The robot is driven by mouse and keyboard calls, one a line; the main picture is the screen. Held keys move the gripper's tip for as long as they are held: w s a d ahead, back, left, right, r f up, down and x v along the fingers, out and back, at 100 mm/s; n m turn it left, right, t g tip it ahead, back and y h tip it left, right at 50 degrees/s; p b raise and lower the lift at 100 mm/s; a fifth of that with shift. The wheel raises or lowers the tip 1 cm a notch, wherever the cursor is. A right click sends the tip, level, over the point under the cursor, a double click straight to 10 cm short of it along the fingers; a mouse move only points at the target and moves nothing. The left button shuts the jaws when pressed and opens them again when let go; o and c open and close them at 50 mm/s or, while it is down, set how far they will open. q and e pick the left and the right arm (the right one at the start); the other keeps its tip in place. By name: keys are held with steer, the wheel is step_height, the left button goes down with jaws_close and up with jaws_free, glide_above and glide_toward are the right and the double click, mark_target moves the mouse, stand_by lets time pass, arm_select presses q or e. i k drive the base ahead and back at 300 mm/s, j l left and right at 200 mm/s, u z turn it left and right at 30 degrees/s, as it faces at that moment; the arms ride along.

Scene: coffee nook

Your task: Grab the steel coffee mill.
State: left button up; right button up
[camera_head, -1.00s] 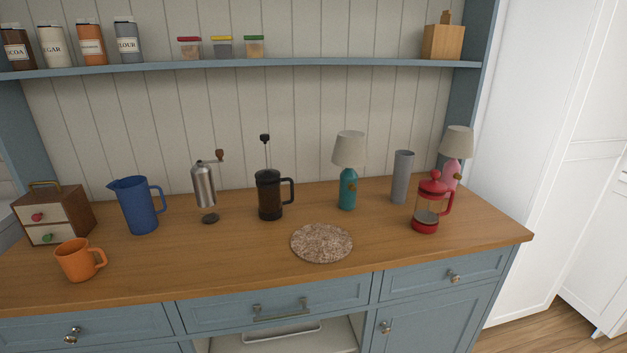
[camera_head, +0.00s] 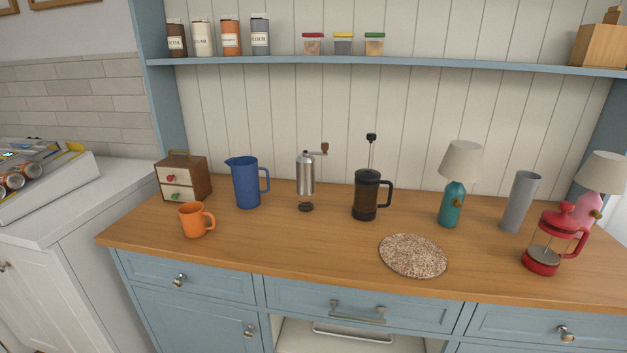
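The steel coffee mill (camera_head: 306,176) stands upright on the wooden counter (camera_head: 310,240), near the back wall. It has a silver cylindrical body, a dark round base and a crank with a brown wooden knob at the top right. It stands between the blue pitcher (camera_head: 246,183) on its left and the black French press (camera_head: 366,196) on its right, apart from both. Nothing covers it. Neither of my grippers shows in the head view.
An orange mug (camera_head: 193,220) and a small drawer box (camera_head: 184,178) stand at the left. A round speckled mat (camera_head: 413,256), teal lamp (camera_head: 453,203), grey cylinder (camera_head: 519,202) and red French press (camera_head: 550,246) are at the right. The counter in front of the mill is clear.

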mark_target(306, 166)
steer(key=i+j+z, duration=0.2)
steer(key=z, duration=0.25)
steer(key=i+j+z, duration=0.25)
steer(key=z, duration=0.15)
steer(key=i+j+z, duration=0.15)
steer(key=j+z, duration=0.3)
steer(key=i+j+z, duration=0.1)
steer(key=j+z, duration=0.2)
steer(key=z, duration=0.15)
